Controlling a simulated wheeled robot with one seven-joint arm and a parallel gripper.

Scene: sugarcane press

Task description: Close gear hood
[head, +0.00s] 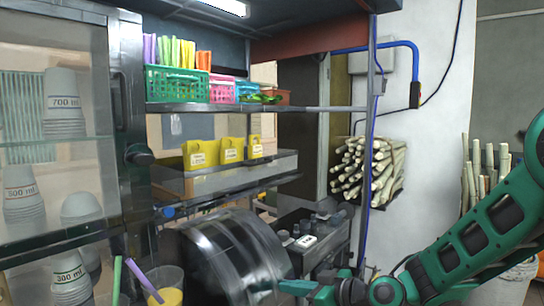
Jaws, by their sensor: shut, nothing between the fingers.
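The gear hood (232,258) is most likely the dark, shiny, rounded metal cover at the bottom centre of the head view. Its lower part is cut off by the picture's edge, and I cannot tell how far open it stands. My teal arm reaches in from the right. My gripper (286,286) is at the lower right side of the hood, low in the picture, with its fingers pointing left. The fingers are shut and empty. I cannot tell whether they touch the hood.
A shelf (250,107) with coloured baskets hangs above, over a tray of yellow boxes (201,154). A glass cabinet with cups (66,105) stands left. A cup of yellow juice (166,290) is left of the hood. A blue pipe (371,190) and cane bundle (366,170) are behind.

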